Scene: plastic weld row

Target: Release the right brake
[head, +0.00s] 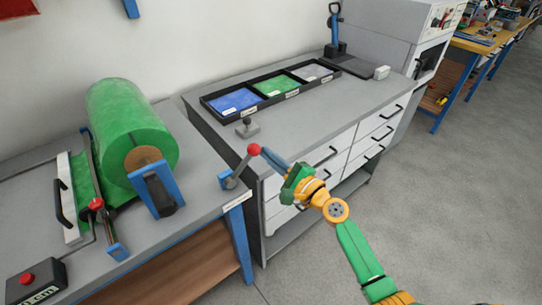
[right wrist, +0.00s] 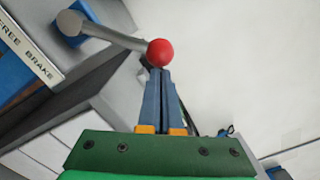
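The right brake is a grey lever (head: 240,168) with a red ball knob (head: 254,149), on a blue bracket at the right end of the left bench. It leans up and to the right. In the right wrist view the lever (right wrist: 115,35) runs from its pivot at the left to the red ball (right wrist: 160,52). A "FREE BRAKE" label (right wrist: 28,48) is beside it. My right gripper (head: 265,154) has its blue fingers together, with the tips at the ball; the ball shows beyond them, and I cannot tell if they touch. My left gripper is out of view.
A green roll (head: 125,130) lies on the left bench, near a red-knobbed bar (head: 96,204) and a red-button box (head: 35,285). Open floor is at right.

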